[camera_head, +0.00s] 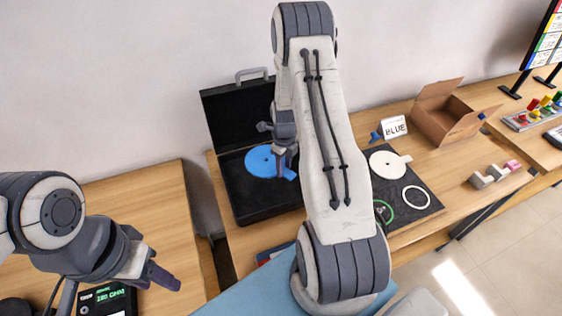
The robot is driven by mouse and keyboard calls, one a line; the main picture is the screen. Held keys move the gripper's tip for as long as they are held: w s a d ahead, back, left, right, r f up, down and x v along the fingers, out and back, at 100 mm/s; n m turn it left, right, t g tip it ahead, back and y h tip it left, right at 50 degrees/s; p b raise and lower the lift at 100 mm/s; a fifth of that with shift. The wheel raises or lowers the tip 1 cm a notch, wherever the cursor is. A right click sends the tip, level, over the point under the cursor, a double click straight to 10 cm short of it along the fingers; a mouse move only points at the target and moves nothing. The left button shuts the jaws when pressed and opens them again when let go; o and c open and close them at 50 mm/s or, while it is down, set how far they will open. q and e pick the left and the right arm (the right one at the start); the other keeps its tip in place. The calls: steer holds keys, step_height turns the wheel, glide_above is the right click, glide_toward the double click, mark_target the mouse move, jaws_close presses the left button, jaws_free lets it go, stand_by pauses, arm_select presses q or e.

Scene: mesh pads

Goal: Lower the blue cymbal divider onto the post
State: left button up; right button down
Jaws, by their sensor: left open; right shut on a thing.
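The blue cymbal divider (261,160), a flat disc with a tab at its right, is over the open black case (242,204). My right gripper (287,166) is shut on the divider at its right side, near the tab. The post is not visible; the disc or my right arm may hide it. I cannot tell how high the divider is above the case floor. My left gripper (162,277) is open and empty at the lower left, well apart from the case.
A black mat (432,206) to the right holds a white disc (386,164), a white ring (416,197) and a green ring (384,211). A "BLUE" card (394,128) and an open cardboard box (441,126) stand behind. My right arm covers the table's middle.

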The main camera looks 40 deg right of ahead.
steer(key=shift+s+d, duration=0.1)
steer(key=shift+d, duration=0.15)
steer(key=shift+f, duration=0.2)
steer(key=shift+f+b, duration=3)
steer(key=shift+f, duration=0.6)
steer(key=shift+c, duration=1.8)
jaws_free()
steer(key=shift+s, duration=0.1)
step_height(320, 180, up, 9)
steer(key=shift+r+b, duration=0.1)
steer(key=shift+b, duration=1.1)
steer(key=shift+r, duration=0.65)
